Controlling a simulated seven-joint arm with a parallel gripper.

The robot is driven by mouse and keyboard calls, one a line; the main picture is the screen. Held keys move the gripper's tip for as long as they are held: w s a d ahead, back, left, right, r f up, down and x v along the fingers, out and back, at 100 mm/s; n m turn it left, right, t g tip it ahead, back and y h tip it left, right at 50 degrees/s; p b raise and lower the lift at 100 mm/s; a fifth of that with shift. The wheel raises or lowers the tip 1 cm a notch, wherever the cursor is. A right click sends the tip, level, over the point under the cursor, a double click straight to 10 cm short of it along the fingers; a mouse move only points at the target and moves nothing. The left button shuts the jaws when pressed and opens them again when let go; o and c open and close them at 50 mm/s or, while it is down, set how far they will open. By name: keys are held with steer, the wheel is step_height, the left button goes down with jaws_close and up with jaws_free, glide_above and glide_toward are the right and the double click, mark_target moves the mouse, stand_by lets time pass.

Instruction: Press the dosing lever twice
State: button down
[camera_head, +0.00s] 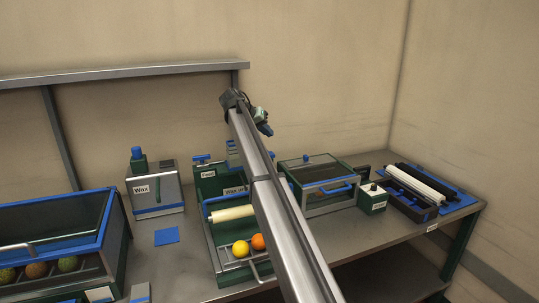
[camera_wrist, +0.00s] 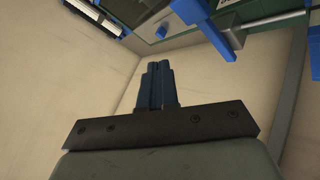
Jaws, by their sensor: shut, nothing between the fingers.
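A metal and green box labelled "Wax" (camera_head: 155,192) stands at the back left of the bench in the head view. I cannot tell which part is the dosing lever. My gripper (camera_head: 266,130) is raised in front of the wall, well right of and above the wax box, touching nothing. In the wrist view its blue fingers (camera_wrist: 157,85) are together and empty.
A tray with a white roller (camera_head: 231,213), a yellow fruit (camera_head: 240,249) and an orange one (camera_head: 258,242) is mid-bench, partly behind my arm. A glass-lidded box (camera_head: 317,170) and a black roller unit (camera_head: 410,203) stand right. A blue-rimmed bin (camera_head: 108,222) stands left.

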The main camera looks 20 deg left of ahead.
steer(key=shift+f, duration=2.6)
steer(key=shift+f, duration=0.15)
steer(key=shift+f, duration=0.3)
steer(key=shift+f, duration=1.4)
stand_by(2.1)
steer(key=shift+r, duration=1.85)
